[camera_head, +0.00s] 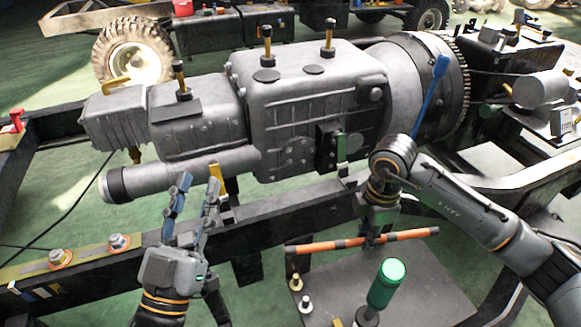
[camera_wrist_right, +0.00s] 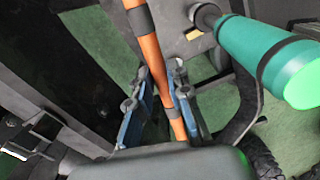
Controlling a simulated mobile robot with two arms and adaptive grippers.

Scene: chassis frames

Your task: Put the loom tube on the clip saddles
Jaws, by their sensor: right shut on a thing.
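The loom tube (camera_head: 318,245) is an orange rod with dark bands, held roughly level above a grey plate. My right gripper (camera_head: 373,238) points down and is shut on it right of its middle. In the right wrist view, the tube (camera_wrist_right: 150,62) runs between the blue fingers of this gripper (camera_wrist_right: 162,100). My left gripper (camera_head: 199,186) is empty, its fingers spread and pointing up beside the dark frame rail (camera_head: 290,205). A small yellow part (camera_head: 217,178) shows just behind it. I cannot clearly tell which parts are the clip saddles.
A green-handled tool (camera_head: 386,284) stands upright on the grey plate (camera_head: 435,285), close below the tube. Small fittings (camera_head: 296,283) stand at the plate's left. The large grey gearbox (camera_head: 310,110) fills the space behind the rail. Bolts (camera_head: 119,243) sit on the left rail.

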